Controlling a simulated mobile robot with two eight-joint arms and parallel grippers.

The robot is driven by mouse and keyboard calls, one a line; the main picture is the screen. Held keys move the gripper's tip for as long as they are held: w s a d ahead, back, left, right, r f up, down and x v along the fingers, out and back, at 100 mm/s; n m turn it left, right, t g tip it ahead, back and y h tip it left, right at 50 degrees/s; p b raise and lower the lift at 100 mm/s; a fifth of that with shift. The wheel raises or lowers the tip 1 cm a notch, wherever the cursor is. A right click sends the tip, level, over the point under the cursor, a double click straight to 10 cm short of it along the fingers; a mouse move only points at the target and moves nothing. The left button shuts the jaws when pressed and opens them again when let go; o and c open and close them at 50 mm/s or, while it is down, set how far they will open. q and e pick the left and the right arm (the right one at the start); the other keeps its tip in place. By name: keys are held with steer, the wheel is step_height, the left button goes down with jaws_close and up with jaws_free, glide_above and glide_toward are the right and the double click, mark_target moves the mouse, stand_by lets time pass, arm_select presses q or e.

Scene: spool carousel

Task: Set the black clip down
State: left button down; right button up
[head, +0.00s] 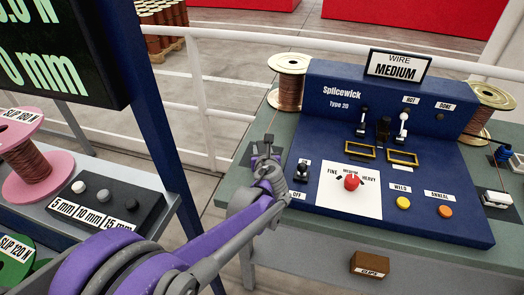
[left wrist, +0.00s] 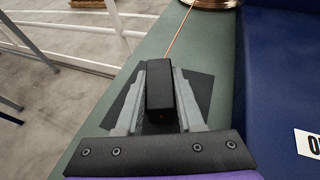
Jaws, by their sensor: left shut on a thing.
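My left gripper (head: 267,150) is at the left end of the green bench (head: 238,187), beside the blue Splicewick machine. It is shut on the black clip (left wrist: 160,88), a dark block between the two grey fingers in the left wrist view. In the head view the clip is small and dark and partly hidden by the fingers. A dark flat mat (left wrist: 202,92) lies on the bench under the clip and fingers. I cannot tell whether the clip touches it. My right gripper is not in view.
The blue machine (head: 330,118) stands right of the gripper, with levers and buttons. A wire spool (head: 290,85) stands behind, its wire running toward the mat. A brown box marked CLIPS (head: 370,265) is at the bench front. A pink spool (head: 35,170) is at left.

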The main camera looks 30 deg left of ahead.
arm_select(q)
steer(key=shift+f, duration=0.2)
steer(key=c, duration=0.5)
jaws_free()
steer(key=shift+r, duration=0.1)
steer(key=shift+r, duration=0.2)
steer(key=p+v, duration=0.1)
steer(key=v, duration=1.1)
steer(key=shift+s+f, duration=0.1)
steer(key=shift+f, duration=0.1)
